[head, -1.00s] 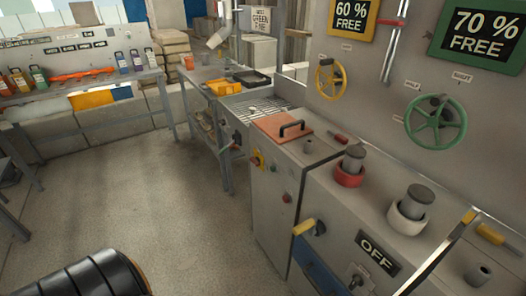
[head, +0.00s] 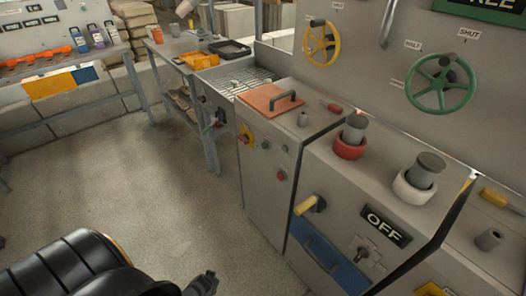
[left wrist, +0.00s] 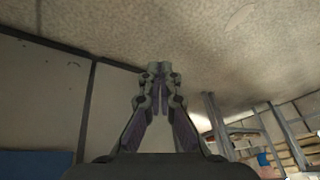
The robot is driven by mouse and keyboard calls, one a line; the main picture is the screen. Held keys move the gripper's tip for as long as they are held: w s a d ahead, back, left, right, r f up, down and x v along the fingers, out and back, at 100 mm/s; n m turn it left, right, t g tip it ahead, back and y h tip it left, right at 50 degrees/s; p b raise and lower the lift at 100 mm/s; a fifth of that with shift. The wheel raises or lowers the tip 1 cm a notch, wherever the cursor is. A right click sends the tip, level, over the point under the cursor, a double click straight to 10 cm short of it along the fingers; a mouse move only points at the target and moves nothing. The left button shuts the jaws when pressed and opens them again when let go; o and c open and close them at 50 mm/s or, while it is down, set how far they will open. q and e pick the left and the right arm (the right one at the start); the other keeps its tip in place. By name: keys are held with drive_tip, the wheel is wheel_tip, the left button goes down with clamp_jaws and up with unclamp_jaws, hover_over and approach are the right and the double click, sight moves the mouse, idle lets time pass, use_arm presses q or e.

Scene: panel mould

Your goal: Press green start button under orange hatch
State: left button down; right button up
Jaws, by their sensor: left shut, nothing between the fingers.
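The orange hatch (head: 272,97) lies flat and closed on top of a grey cabinet, with a dark handle on it. My left gripper (head: 205,282) is at the bottom of the head view, low in front of the cabinets and well away from the hatch. In the left wrist view the left gripper (left wrist: 160,72) has its fingertips together with nothing between them. My right gripper is out of view.
The cabinet front has a red button (head: 281,175) and a red-and-yellow switch (head: 246,138). Nearer stand a yellow-handled lever (head: 306,205), an OFF plate (head: 387,226) and red (head: 349,147) and white collars (head: 413,186). A yellow handwheel (head: 320,42) is behind. The floor at left is clear.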

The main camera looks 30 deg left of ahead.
sight(265, 146)
use_arm(q)
drive_tip(key=w+a+r+n+t+y+b, duration=0.1)
drive_tip(key=w+a+r+n+t+b, duration=0.2)
drive_tip(key=w+r, duration=0.7)
drive_tip(key=w+a+r+n+t+y+b, duration=0.2)
drive_tip(key=w+a+r+n+t, duration=0.15)
drive_tip(key=w+r, duration=0.65)
drive_tip(key=w+d+r+n+t+b, duration=0.1)
drive_tip(key=w+r, duration=0.3)
drive_tip(key=r, duration=0.7)
drive_tip(key=w+d+r+n+t+y+b, duration=0.1)
drive_tip(key=w+d+r+n+t+b, duration=0.1)
drive_tip(key=r, duration=0.9)
drive_tip(key=w+n+t+b, duration=0.1)
drive_tip(key=w+n+t, duration=0.1)
drive_tip(key=shift+w+d+r+y+b, duration=0.15)
drive_tip(key=shift+w+r+y+b, duration=0.15)
drive_tip(key=shift+t, duration=0.25)
drive_tip(key=w+d, duration=0.3)
drive_tip(key=w, duration=0.5)
drive_tip(key=shift+d+b, duration=0.2)
drive_tip(key=shift+b, duration=0.1)
